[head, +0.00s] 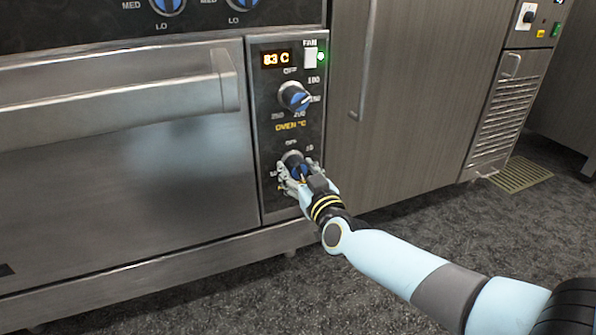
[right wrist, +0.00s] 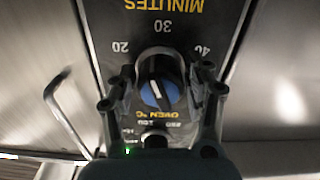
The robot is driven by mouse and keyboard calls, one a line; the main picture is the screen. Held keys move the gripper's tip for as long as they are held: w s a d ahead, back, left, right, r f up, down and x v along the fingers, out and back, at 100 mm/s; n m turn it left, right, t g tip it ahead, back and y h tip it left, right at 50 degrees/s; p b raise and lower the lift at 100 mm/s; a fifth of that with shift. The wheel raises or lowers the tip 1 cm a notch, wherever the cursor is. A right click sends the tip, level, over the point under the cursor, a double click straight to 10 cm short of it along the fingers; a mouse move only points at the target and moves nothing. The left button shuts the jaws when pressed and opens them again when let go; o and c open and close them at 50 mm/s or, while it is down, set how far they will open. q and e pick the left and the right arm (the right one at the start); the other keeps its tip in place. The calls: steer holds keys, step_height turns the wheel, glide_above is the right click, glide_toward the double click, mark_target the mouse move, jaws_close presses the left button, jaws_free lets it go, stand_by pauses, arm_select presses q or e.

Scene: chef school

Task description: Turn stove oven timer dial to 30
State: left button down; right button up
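The oven timer dial (head: 294,160) is a blue and silver knob low on the oven's control panel. In the right wrist view the dial (right wrist: 158,90) shows upside down, with 20, 30 and 40 around it and MINUTES beyond the 30. Its white line is nearly vertical in that picture, tilted slightly; its exact reading is unclear. My right gripper (head: 293,176) is at the dial and partly hides it. In the wrist view its fingers (right wrist: 160,100) stand open on either side of the dial, seemingly with a gap. My left gripper is out of view.
The oven temperature dial (head: 294,97) is right above, under a display reading 83 C (head: 277,59) and a fan switch (head: 310,58). The oven door handle (head: 120,102) juts out at left. A cabinet with a vertical handle (head: 366,60) stands at right. The floor in front is clear.

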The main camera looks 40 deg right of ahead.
steer(key=c, duration=0.7)
steer(key=shift+m, duration=0.7)
steer(key=shift+c, duration=0.2)
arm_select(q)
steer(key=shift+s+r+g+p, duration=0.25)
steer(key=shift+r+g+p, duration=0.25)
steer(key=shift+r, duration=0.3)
arm_select(e)
steer(key=shift+a+m, duration=0.1)
steer(key=shift+m, duration=1.3)
steer(key=o, duration=1.2)
steer(key=v, duration=1.2)
